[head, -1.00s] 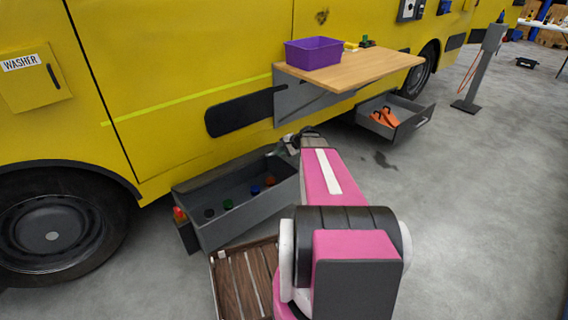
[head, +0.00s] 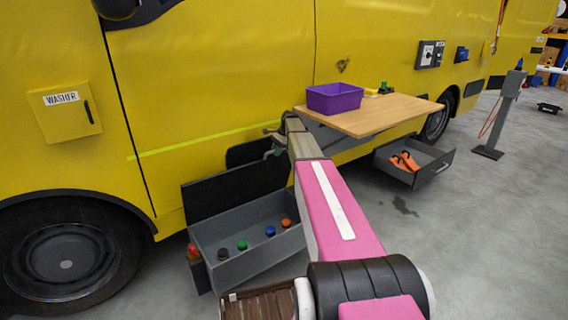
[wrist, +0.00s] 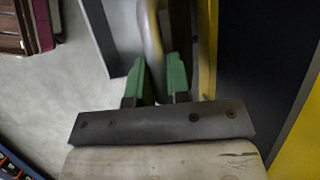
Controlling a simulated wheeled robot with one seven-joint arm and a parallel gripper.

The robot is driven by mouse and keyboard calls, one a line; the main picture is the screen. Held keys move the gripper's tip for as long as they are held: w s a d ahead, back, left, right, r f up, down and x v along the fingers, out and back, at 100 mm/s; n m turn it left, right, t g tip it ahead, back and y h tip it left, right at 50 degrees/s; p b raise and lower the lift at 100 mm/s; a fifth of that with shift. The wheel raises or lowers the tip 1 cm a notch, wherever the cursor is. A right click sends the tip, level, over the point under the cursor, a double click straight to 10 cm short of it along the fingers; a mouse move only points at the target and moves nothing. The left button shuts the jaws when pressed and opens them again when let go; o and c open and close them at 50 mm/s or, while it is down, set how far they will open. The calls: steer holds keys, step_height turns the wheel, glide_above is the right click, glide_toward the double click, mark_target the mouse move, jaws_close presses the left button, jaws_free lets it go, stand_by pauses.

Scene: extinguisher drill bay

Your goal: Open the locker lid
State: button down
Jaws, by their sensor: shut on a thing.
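The locker (head: 250,262) is an open-topped grey box low against the yellow truck. Its dark lid (head: 232,188) stands raised along the back edge, near upright, with its flat inner face showing. My gripper (head: 272,142) is at the top of the lid, towards its right end. In the wrist view my green fingers (wrist: 159,78) are closed around a blurred, pale curved bar, the lid handle (wrist: 152,38). The dark panel beside it also shows in the wrist view. The handle is too small to make out in the head view.
Several coloured knobs (head: 270,231) sit inside the locker. A slatted wooden crate (head: 262,304) stands in front of it. A wooden shelf (head: 385,113) with a purple bin (head: 334,98) juts out above right. An open drawer (head: 415,163) holds orange things.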

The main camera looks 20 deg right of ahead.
steer(key=shift+w+a+r, duration=0.2)
steer(key=shift+w+a, duration=0.1)
steer(key=shift+w, duration=0.5)
steer(key=shift+w+a+r, duration=0.2)
steer(key=shift+w+a, duration=0.05)
steer(key=shift+w, duration=0.6)
steer(key=shift+w+a+r, duration=0.2)
steer(key=shift+w+a, duration=0.1)
steer(key=shift+w, duration=0.5)
steer(key=c, duration=1.1)
jaws_free()
steer(key=v, duration=1)
steer(key=shift+r, duration=0.4)
